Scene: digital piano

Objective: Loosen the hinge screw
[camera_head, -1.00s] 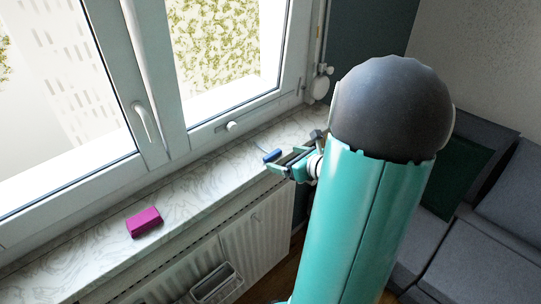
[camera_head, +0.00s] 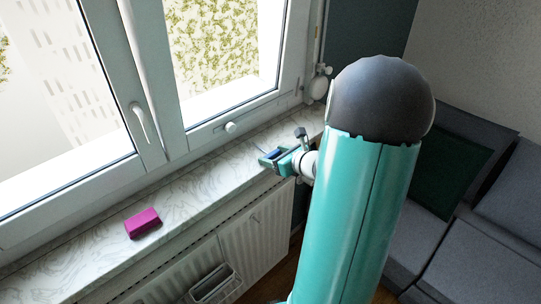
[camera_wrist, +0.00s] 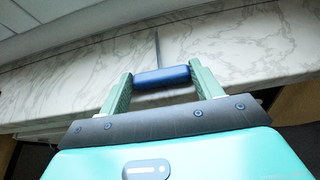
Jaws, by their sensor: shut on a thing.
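My gripper (camera_head: 270,160) is over the marble window sill, at its front edge right of the window handle. It is shut on a screwdriver with a blue handle (camera_wrist: 162,77). In the wrist view the handle lies crosswise between the two green fingers, and a thin dark shaft (camera_wrist: 157,47) points away over the sill. Whether the screwdriver still touches the sill is unclear. White hinge fittings (camera_head: 319,87) show at the lower right corner of the window frame. I cannot make out a screw on them.
A magenta box (camera_head: 142,222) lies on the sill (camera_head: 185,200) to the left. A white radiator (camera_head: 255,232) stands below the sill. The window (camera_head: 150,160) is behind the sill. A grey sofa (camera_head: 480,260) is at the right.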

